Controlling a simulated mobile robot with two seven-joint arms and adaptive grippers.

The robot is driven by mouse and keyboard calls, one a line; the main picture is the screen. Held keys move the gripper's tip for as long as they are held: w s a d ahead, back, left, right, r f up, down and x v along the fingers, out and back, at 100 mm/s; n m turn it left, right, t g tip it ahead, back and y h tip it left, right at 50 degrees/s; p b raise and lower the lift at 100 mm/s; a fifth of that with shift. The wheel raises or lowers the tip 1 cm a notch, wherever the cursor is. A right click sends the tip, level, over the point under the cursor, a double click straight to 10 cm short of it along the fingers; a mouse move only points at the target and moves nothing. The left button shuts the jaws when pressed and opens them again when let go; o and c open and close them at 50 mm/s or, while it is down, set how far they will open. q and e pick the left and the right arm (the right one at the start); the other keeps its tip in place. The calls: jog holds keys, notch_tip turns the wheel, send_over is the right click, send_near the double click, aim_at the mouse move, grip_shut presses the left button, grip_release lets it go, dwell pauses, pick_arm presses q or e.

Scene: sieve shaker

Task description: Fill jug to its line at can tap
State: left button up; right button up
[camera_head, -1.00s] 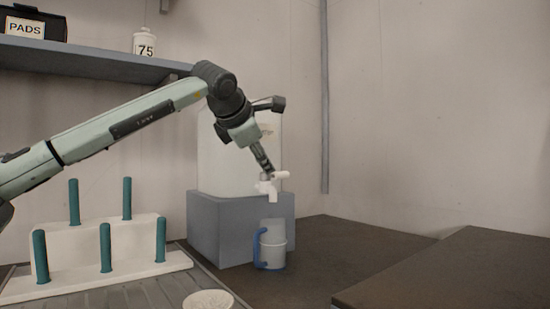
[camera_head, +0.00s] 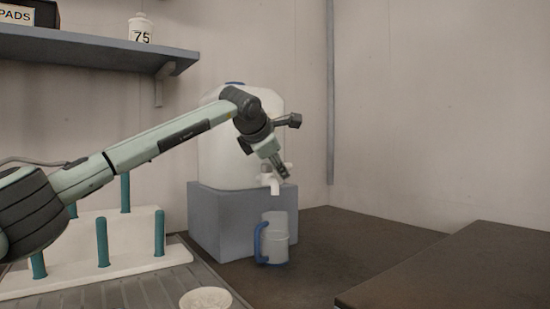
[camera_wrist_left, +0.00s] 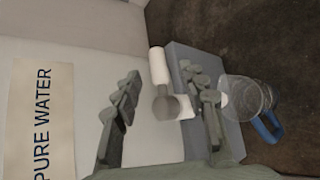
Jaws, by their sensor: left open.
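The white water can (camera_head: 225,150) stands on a grey-blue block (camera_head: 222,225). Its white tap (camera_head: 275,186) points down at the front. In the left wrist view the tap (camera_wrist_left: 158,68) shows between the fingers of my left gripper (camera_wrist_left: 162,92). The left gripper (camera_head: 283,172) is open at the tap in the head view; I cannot tell whether it touches. The clear jug (camera_head: 276,238) with a blue handle stands upright on the dark counter, below the tap. The jug also shows in the left wrist view (camera_wrist_left: 247,97). Its water level is unclear. My right gripper is not in view.
A white rack (camera_head: 135,250) with teal pegs stands at left, partly behind my arm. A white bowl (camera_head: 206,299) is at the front. A shelf (camera_head: 95,50) holds a bottle marked 75 (camera_head: 141,28). The counter (camera_head: 325,245) right of the jug is clear.

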pick_arm(q)
jog(key=shift+c, duration=0.6)
grip_shut()
